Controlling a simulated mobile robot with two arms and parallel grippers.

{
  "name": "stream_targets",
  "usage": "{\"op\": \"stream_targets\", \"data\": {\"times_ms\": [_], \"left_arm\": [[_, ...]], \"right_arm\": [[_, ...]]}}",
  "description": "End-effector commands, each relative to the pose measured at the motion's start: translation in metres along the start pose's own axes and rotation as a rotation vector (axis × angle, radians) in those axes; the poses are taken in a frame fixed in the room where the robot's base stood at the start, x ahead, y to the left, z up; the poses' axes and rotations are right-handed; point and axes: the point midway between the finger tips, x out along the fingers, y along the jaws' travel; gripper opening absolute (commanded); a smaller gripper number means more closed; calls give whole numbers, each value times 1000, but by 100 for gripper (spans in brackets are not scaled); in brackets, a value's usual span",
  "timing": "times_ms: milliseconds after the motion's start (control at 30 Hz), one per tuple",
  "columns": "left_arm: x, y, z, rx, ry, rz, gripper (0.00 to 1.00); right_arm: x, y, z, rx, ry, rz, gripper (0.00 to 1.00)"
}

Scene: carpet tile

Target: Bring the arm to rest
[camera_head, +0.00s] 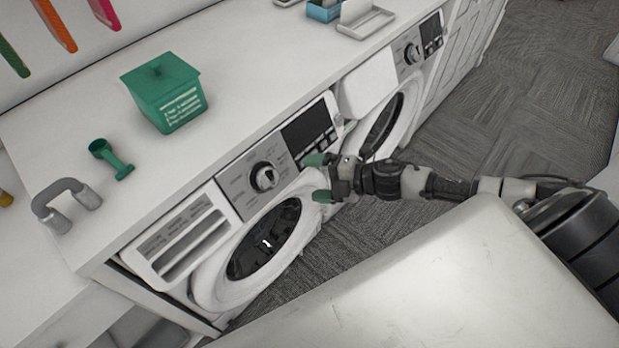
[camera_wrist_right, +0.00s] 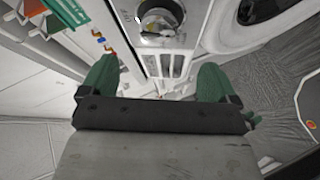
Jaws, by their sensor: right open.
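My right arm comes in from the right in the head view. Its gripper (camera_head: 318,177) has green fingertips and is open and empty. It hangs in front of the near washing machine (camera_head: 229,286), by the right part of its control panel. In the right wrist view the two green fingers (camera_wrist_right: 158,85) stand wide apart with nothing between them. Whether the fingertips touch the machine, I cannot tell. My left gripper does not show.
A white counter (camera_head: 235,50) runs above the machines. On it stand a green box (camera_head: 165,92), a small green scoop (camera_head: 112,160) and a grey handle-shaped thing (camera_head: 66,204). A second washing machine (camera_head: 420,62) stands farther back. Grey carpet (camera_head: 520,85) is clear on the right.

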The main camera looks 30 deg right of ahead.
Motion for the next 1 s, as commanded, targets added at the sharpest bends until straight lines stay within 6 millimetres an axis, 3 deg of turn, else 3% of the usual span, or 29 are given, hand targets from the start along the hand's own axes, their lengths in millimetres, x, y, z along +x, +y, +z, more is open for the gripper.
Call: {"op": "stream_targets", "data": {"times_ms": [433,567,667,800,900,1000], "left_arm": [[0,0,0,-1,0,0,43],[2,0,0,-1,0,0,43],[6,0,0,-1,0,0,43],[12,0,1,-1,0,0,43],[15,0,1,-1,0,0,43],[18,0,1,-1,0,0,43]], "right_arm": [[1,-1,1,3,-2,1,90],[6,-18,18,74,-68,15,90],[12,-57,52,221,-205,35,90],[6,-153,95,519,-469,38,90],[-7,-228,102,718,-639,14,90],[-23,-303,92,902,-791,-29,90]]}}
